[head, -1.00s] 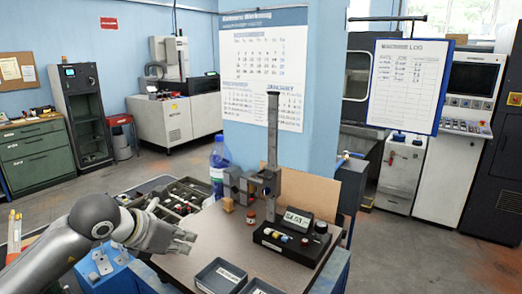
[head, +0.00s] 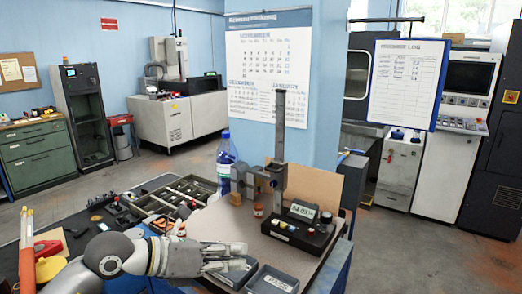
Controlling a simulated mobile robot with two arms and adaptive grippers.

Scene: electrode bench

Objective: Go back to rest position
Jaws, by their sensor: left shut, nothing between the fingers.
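My left gripper (head: 243,257) reaches in from the lower left in the head view. Its fingers are together and hold nothing. It is over the front part of the brown bench top (head: 213,222), at the near dark tray (head: 236,276), part of which it covers. I cannot tell whether it touches the tray. My right gripper is not in view.
A second dark tray (head: 272,280) lies right of the gripper. Behind stand a black device with a display (head: 302,212), a tall upright stand (head: 279,150) and a water bottle (head: 226,163). A compartment tray (head: 170,207) lies left.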

